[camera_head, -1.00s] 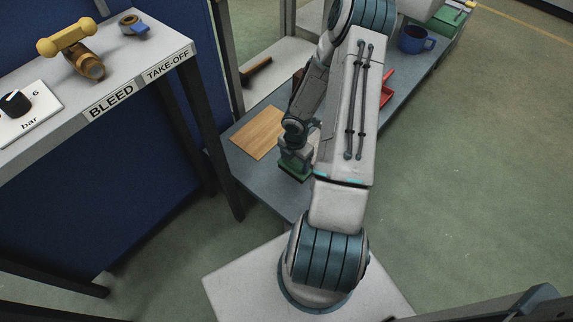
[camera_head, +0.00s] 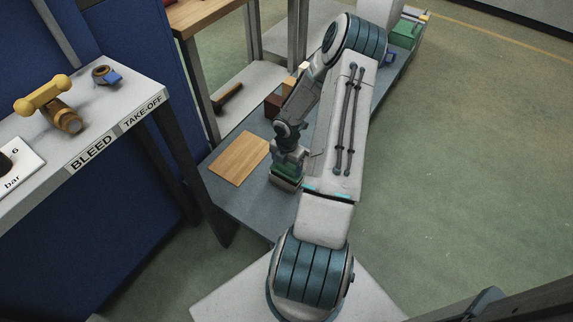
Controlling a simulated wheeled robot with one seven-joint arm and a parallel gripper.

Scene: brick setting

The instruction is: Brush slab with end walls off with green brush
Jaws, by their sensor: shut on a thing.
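My gripper (camera_head: 287,158) points down over the grey bench (camera_head: 238,205), right of a wooden board (camera_head: 240,159). It is shut on the green brush (camera_head: 286,171), whose green body shows just below the jaws. A pale grey band shows under the green; I cannot tell whether it is bristles or something beneath. The fingertips are too small to make out. I cannot pick out the slab with end walls; my arm covers much of the bench to the right of the gripper.
Brown blocks (camera_head: 272,105) stand behind my gripper. A hammer (camera_head: 228,97) lies on a pale shelf (camera_head: 245,82) further back. A green box (camera_head: 406,34) is at the bench's far end. A labelled table (camera_head: 110,110) with a yellow-handled fitting (camera_head: 62,107) stands at left. Open floor lies right.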

